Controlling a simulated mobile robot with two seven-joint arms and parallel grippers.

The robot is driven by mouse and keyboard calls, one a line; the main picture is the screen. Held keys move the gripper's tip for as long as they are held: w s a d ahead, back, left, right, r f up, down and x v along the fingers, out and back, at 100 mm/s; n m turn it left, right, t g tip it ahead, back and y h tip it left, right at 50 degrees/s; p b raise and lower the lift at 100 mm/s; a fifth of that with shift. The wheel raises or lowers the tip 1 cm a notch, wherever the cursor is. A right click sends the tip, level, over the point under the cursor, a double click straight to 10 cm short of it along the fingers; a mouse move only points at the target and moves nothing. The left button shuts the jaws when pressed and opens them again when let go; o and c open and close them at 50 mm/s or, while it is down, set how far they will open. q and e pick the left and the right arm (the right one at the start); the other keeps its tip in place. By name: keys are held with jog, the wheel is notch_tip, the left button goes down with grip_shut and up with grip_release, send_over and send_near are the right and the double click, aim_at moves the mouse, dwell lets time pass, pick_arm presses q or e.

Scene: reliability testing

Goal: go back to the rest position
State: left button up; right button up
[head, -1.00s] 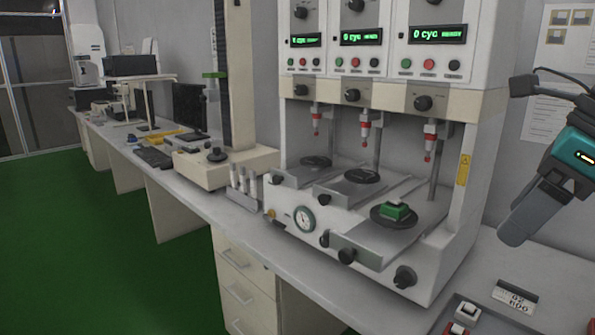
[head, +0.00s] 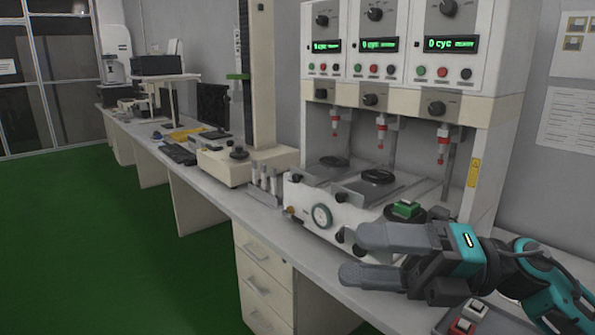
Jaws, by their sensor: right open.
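My right gripper (head: 352,256) reaches in from the right at the lower right of the head view. Its two grey fingers are apart, point left and hold nothing. It hangs in front of the white three-station test machine (head: 484,200) and covers part of its front right. A green block with a light top (head: 405,208) sits on the round black plate of the machine's right station, just behind the gripper and apart from it as far as I can see. My left gripper is not in view.
A white bench (head: 215,202) runs back to the left, with a drawer unit (head: 265,280) below. A beige column machine (head: 245,165) and small white bottles (head: 263,178) stand left of the tester. Small switch boxes (head: 470,312) lie at the lower right. The green floor (head: 100,240) is clear.

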jog(key=w+d+f+m+t+h, duration=0.25)
jog(key=f+m+t, duration=0.3)
jog(key=m, duration=0.35)
jog(key=w+d+f+m+t+h+p, duration=0.1)
jog(key=f+m+t+h, duration=0.35)
jog(key=m+t, duration=0.35)
jog(key=w+d+f+m+t+h, duration=0.2)
jog(key=f+m+t, duration=0.3)
jog(key=m, duration=0.5)
jog(key=s+d+f+m+g+h, duration=0.1)
jog(key=s+f+m+g+h, duration=0.1)
jog(key=f, duration=0.5)
jog(key=s+d+f+m+g+h, duration=0.1)
jog(key=s+f+m+g+h, duration=0.2)
jog(key=s+f+m, duration=0.2)
jog(key=s+d+f+m+g+h+p, duration=0.1)
jog(key=s+f+m+g+h, duration=0.1)
jog(key=s+f, duration=0.5)
notch_tip(320, 180, down, 4)
jog(key=shift+d+f+m+g+h, duration=0.1)
jog(key=shift+d+m+g+h, duration=0.25)
jog(key=shift+m+h, duration=0.45)
jog(key=shift+w, duration=0.1)
